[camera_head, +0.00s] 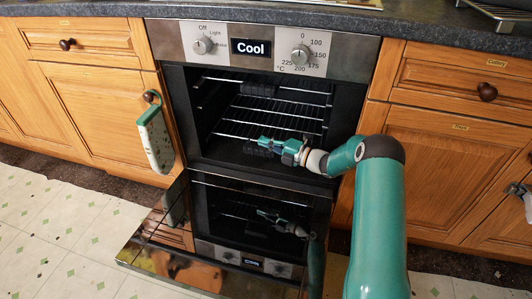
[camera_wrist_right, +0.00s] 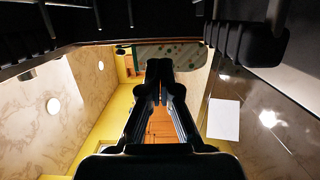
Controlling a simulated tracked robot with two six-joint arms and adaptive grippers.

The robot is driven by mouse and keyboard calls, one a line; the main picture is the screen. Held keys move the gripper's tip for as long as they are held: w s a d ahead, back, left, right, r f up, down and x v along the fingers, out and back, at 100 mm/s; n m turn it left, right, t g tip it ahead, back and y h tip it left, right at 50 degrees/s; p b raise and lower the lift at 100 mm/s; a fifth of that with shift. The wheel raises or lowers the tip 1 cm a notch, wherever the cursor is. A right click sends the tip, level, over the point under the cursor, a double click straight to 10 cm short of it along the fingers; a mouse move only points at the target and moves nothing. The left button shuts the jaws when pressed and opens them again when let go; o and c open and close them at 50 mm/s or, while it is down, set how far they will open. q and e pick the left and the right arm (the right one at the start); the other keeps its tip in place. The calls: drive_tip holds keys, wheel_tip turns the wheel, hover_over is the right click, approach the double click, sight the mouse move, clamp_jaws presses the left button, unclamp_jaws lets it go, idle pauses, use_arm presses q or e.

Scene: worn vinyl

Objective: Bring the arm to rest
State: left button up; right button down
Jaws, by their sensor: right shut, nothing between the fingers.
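My right gripper (camera_head: 268,143) is at the mouth of the open oven, in front of the wire rack (camera_head: 265,120), with its fingers pointing left. Its fingers are shut and empty; they also show shut in the right wrist view (camera_wrist_right: 160,88). My teal right arm comes in from the lower right and bends at the elbow beside the oven's right edge. I cannot tell whether the gripper touches the rack. My left gripper is in neither view.
The oven door (camera_head: 165,262) hangs open below the gripper and reflects the arm. A patterned cloth or mitt (camera_head: 156,138) hangs on the left cupboard. The floor (camera_head: 50,240) at the lower left is clear.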

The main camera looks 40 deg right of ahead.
drive_tip(key=shift+r, duration=1.7)
